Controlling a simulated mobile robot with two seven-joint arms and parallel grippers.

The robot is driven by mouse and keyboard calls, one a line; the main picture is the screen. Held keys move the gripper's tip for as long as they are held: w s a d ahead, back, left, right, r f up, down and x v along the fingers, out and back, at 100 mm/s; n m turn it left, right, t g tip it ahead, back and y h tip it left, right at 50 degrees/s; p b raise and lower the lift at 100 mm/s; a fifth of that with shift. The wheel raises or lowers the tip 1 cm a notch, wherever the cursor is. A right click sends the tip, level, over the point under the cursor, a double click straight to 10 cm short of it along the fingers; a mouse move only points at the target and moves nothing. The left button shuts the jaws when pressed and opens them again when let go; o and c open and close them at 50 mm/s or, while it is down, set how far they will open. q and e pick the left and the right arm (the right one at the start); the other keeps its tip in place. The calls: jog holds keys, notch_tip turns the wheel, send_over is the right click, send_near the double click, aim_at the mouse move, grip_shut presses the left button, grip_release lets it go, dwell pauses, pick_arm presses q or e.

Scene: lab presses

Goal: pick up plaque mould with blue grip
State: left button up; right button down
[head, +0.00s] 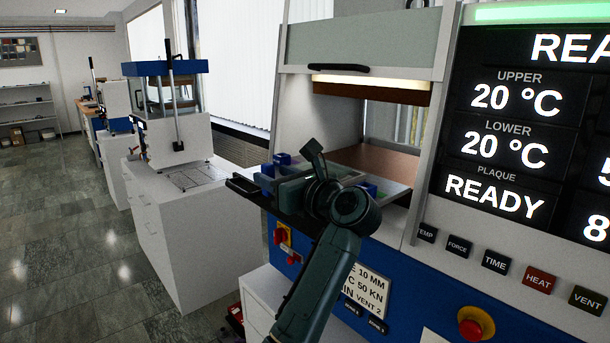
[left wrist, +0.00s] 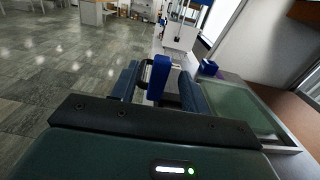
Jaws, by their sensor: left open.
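The plaque mould (head: 305,187) is a flat greenish plate with blue blocks at its edges. It lies at the front of the open press, partly hidden by my left arm. In the left wrist view its glassy green top (left wrist: 245,108) is at the right. An upright blue grip (left wrist: 159,76) stands in line with the space between the two fingers of my left gripper (left wrist: 160,88). The gripper is open; I cannot tell whether a finger touches the grip. In the head view my wrist hides much of the gripper. My right gripper is not in view.
The press has a raised guard (head: 365,38) and a control panel (head: 520,150) at the right with a red stop button (head: 476,323). A black handle (head: 243,186) juts out at the front left.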

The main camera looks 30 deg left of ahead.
aim_at(262, 169)
pick_arm(q)
jog(key=p+x, duration=0.1)
jog(key=x, duration=0.3)
jog(key=shift+w+a+r+p, duration=0.1)
jog(key=shift+r+p, duration=0.05)
jog(key=shift+p, duration=0.15)
jog(key=shift+w+a, duration=0.2)
jog(key=shift+a, duration=0.25)
jog(key=shift+d, duration=0.1)
grip_shut()
dwell(0.6)
